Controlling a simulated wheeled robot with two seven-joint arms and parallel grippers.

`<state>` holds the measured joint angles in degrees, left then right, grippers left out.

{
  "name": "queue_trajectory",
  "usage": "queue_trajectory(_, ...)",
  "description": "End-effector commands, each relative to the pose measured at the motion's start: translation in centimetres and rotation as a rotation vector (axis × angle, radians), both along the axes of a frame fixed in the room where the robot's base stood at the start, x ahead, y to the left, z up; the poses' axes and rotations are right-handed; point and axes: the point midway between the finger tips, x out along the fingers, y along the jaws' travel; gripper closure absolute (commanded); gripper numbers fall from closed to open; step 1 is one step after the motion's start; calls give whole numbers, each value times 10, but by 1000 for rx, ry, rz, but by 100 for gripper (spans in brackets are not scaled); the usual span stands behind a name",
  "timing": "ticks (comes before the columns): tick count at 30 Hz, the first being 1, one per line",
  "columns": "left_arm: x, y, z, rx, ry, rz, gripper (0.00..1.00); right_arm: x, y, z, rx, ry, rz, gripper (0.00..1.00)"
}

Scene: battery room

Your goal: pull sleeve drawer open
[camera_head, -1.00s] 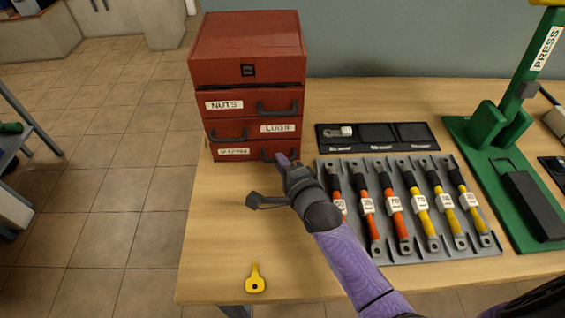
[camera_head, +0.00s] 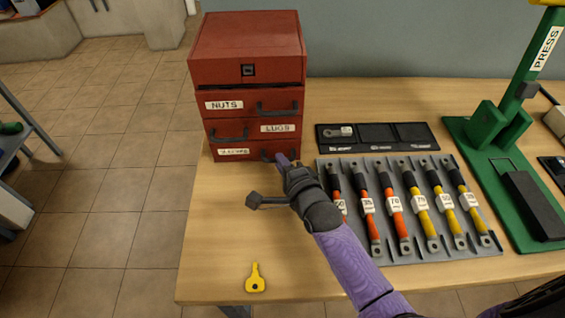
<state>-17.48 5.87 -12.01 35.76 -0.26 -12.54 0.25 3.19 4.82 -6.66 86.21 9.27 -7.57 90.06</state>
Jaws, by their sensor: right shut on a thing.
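A red drawer cabinet (camera_head: 245,48) stands at the back left of the wooden table. Its drawers read NUTS and LUGS, and the bottom drawer (camera_head: 228,153) has a label too blurred to read surely. That drawer looks closed, flush with the front. My right gripper (camera_head: 283,161) is at the dark handle of the bottom drawer, at its right end, and is shut on that handle. The fingers and wrist hide part of the handle. My left gripper is not in view.
A grey tray (camera_head: 490,252) of cables with red and yellow sleeves lies right of my forearm. Behind it is a black sectioned tray (camera_head: 377,148). A green press (camera_head: 480,150) stands at the right. A yellow key (camera_head: 255,279) lies near the front edge. The table's front left is otherwise clear.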

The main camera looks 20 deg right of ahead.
Motion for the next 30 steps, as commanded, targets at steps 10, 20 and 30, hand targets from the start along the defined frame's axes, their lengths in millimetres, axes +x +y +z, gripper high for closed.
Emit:
queue_trajectory(10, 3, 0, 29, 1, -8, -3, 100, -38, 11, 4, 1, 6, -1, 100)
queue_trajectory(20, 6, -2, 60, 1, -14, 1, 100, -107, 30, 3, 1, 6, -1, 100)
queue_trajectory(30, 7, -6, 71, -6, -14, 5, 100, -149, 42, 0, -1, 3, -1, 100)
